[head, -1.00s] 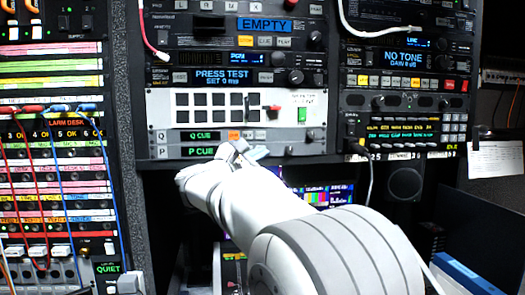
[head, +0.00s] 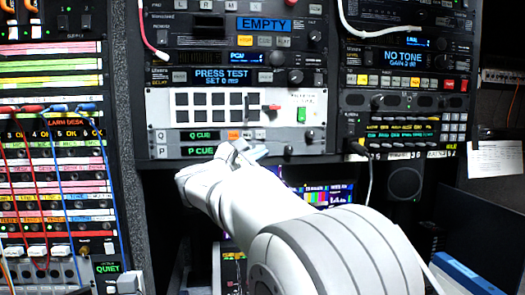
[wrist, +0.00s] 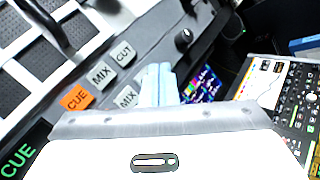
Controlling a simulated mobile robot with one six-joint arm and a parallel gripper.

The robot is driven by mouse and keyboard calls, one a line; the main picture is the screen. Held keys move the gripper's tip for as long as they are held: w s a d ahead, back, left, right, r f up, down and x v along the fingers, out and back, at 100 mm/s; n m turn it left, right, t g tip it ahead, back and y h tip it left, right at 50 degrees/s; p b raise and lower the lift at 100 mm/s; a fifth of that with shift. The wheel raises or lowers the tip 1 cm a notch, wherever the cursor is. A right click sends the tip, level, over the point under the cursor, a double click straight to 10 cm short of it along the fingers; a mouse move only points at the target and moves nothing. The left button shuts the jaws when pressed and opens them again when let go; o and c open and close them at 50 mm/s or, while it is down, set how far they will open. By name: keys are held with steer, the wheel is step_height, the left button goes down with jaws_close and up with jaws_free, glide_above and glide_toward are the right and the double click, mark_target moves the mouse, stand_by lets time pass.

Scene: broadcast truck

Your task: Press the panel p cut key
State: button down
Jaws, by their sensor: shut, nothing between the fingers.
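My gripper (head: 240,150) is shut and empty, with its fingertips at the lower rows of the rack panel. In the wrist view the closed fingers (wrist: 158,84) lie right beside a grey MIX key (wrist: 127,98) of the lower row. The panel P cut key is not visible; the fingers cover the spot to the right of that MIX key. I cannot tell whether the tips touch it. The P CUE display (head: 198,151) is lit green. Above it is the Q row, with an orange CUE key (wrist: 76,98), a MIX key (wrist: 101,75) and a CUT key (wrist: 123,53).
The Q CUE display (head: 200,135) sits just above the P row. Dark knobs (head: 288,150) stand to the right of my gripper. A white panel with black squares (head: 215,107) is above. Patch cables (head: 60,160) hang at the left. Small monitors (head: 328,194) glow below.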

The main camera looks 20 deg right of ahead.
steer(key=shift+w, duration=0.1)
stand_by(0.7)
steer(key=shift+w+d, duration=0.1)
steer(key=shift+w, duration=0.3)
steer(key=shift+w+d, duration=0.1)
steer(key=shift+w, duration=0.2)
stand_by(0.6)
steer(key=shift+s, duration=0.15)
steer(key=shift+s+a+b, duration=0.2)
steer(key=shift+s+b, duration=0.2)
steer(key=shift+s, duration=0.2)
steer(key=s+b, duration=0.1)
steer(key=s, duration=0.1)
steer(key=s+a+b, duration=0.1)
steer(key=s, duration=0.1)
steer(key=shift+s+a, duration=0.2)
steer(key=shift+s, duration=0.2)
